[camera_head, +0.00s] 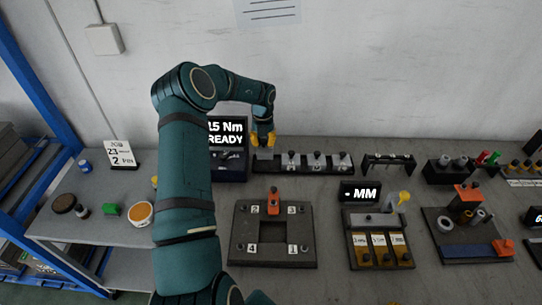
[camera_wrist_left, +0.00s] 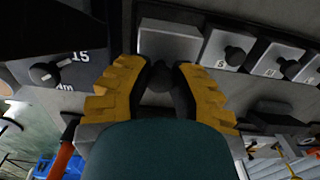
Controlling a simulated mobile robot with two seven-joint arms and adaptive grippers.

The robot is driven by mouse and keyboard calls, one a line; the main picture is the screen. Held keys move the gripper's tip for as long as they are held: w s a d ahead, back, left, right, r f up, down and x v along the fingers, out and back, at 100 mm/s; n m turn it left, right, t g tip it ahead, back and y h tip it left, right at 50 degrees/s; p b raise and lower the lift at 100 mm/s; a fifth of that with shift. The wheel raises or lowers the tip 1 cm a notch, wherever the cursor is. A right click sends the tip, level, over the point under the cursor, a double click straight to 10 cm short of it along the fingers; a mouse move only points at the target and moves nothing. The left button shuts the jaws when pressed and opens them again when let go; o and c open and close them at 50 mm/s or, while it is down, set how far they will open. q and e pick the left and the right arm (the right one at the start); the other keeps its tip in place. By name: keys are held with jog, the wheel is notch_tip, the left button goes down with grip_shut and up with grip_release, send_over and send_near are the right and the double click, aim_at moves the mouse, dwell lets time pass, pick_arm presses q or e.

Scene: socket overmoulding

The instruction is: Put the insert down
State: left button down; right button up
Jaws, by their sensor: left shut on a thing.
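My left gripper (camera_head: 262,141) is above the left end of a dark rack (camera_head: 280,171) at the back of the bench. In the left wrist view its yellow fingers (camera_wrist_left: 162,76) are shut on the dark knob of the insert (camera_wrist_left: 170,43), a light grey block. The block is beside the other knobbed inserts (camera_wrist_left: 230,50), at the end of their row. I cannot tell whether it rests in the rack or is just above it. My right gripper is not in view.
A display reading "15 Nm READY" (camera_head: 228,135) stands close left of the gripper. In front are a dark square fixture (camera_head: 245,255) with numbered corners and an orange clamp, an "MM" display (camera_head: 361,193), and a tray (camera_head: 376,219). Another empty-looking stand (camera_head: 388,160) is right of the rack.

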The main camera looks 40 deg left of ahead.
aim_at(264, 153)
pick_arm(q)
notch_tip(264, 153, down, 6)
jog(key=shift+f, duration=0.1)
dwell(0.4)
jog(key=c, duration=0.9)
grip_release()
jog(key=shift+o, duration=0.2)
notch_tip(264, 153, up, 12)
jog(key=shift+r+p, duration=0.1)
jog(key=shift+p, duration=0.25)
